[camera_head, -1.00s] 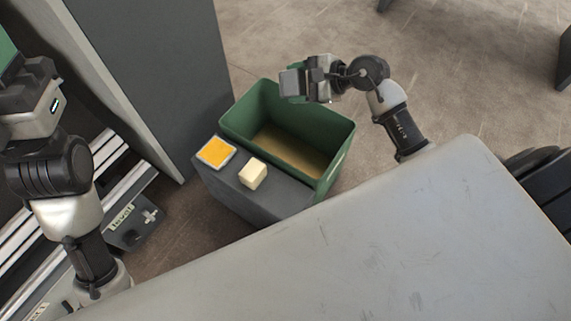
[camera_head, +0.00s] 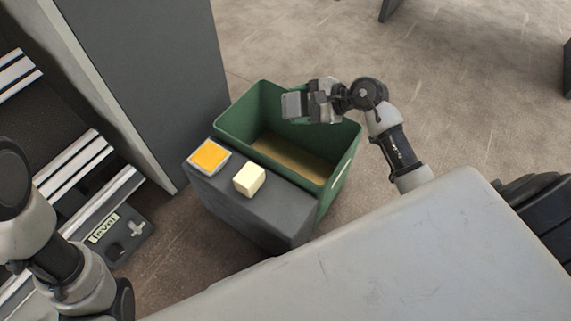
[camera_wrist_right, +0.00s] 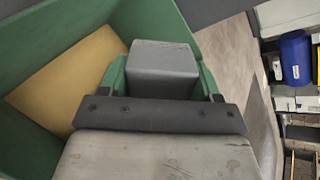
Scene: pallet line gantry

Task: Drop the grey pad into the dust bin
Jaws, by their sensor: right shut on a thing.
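The grey pad (camera_head: 292,105) is a small grey block at the tips of my right gripper (camera_head: 308,104). In the right wrist view the pad (camera_wrist_right: 162,68) sits between the green fingertips of my right gripper (camera_wrist_right: 162,85), which is shut on it. The dust bin (camera_head: 342,160) is a green, open-topped box with a tan floor. The pad is over the bin's far part, and the bin's wall (camera_wrist_right: 150,18) and floor also show in the wrist view. My left gripper is outside the head view; only part of that arm shows at the lower left.
A dark grey block (camera_head: 250,212) stands against the bin's near side. On it are a yellow-topped square tray (camera_head: 210,155) and a cream cube (camera_head: 249,178). A tall grey panel (camera_head: 150,80) rises to the left. Open floor (camera_head: 430,90) lies to the right.

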